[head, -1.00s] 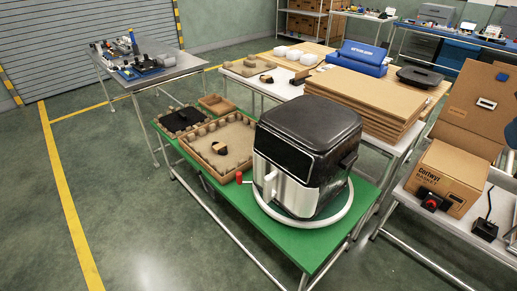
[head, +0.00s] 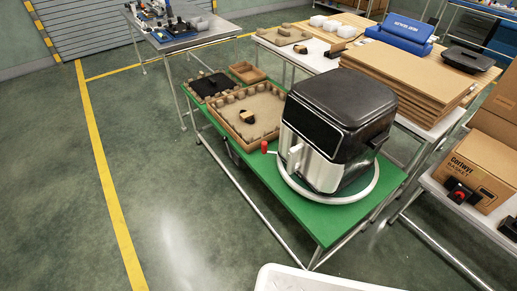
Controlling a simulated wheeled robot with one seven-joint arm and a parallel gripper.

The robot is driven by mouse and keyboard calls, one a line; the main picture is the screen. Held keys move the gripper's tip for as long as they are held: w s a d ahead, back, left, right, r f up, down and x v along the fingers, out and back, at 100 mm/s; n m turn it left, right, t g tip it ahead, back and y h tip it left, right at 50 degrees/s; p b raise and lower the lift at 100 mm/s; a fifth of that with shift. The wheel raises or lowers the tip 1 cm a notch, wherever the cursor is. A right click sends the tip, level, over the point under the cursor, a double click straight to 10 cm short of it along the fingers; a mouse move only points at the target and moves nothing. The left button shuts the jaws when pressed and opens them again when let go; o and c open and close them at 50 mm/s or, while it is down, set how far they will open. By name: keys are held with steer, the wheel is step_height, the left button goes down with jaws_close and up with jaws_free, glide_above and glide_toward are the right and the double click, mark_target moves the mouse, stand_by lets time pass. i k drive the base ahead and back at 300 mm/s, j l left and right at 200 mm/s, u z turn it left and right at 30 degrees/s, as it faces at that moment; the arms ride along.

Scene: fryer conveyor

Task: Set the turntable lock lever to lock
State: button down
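The air fryer (head: 342,122), black on top with a silver lower front and handle, stands on a round white turntable (head: 350,197) at the near right part of the green table (head: 318,224). A small red-tipped lever (head: 264,146) stands upright at the turntable's left edge, next to the cardboard tray. It is small, and I cannot tell which setting it is in. My gripper is not in view.
A cardboard tray (head: 262,138) with a small piece inside lies behind the lever. Flat cardboard sheets (head: 404,87) are stacked behind the fryer. A carton (head: 478,168) stands on a right-hand table. The floor on the left is clear.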

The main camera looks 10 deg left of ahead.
mark_target(225, 138)
steer(key=j+u, duration=0.1)
steer(key=j, duration=1.75)
steer(key=i+j+u, duration=0.1)
steer(key=i+j, duration=0.5)
steer(key=j, duration=0.15)
steer(key=i+j+u, duration=0.15)
steer(key=i+j, duration=0.5)
steer(key=i, duration=0.3)
